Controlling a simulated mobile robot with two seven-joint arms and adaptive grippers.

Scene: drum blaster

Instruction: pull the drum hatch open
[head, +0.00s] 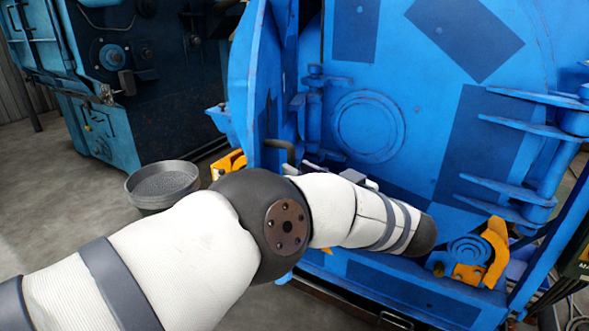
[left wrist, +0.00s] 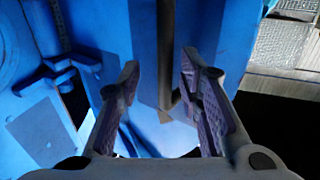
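The blue drum hatch (head: 420,125) fills the right half of the head view, with a round boss on its face and hinge arms at its right. I cannot tell whether it is ajar. A dark bent handle (head: 281,147) shows at its left edge, just above my left wrist. My left gripper is mostly hidden behind my forearm in the head view. In the left wrist view, my left gripper (left wrist: 160,67) is open, its two ridged fingers apart. The dark handle bar (left wrist: 167,60) shows between them; contact is not clear. My right gripper is out of view.
A grey round bucket (head: 163,183) stands on the concrete floor at left. Another blue machine (head: 95,85) stands behind it. Orange clamps (head: 495,250) sit at the lower right of the drum. Blue hinge brackets (head: 535,130) stick out at right.

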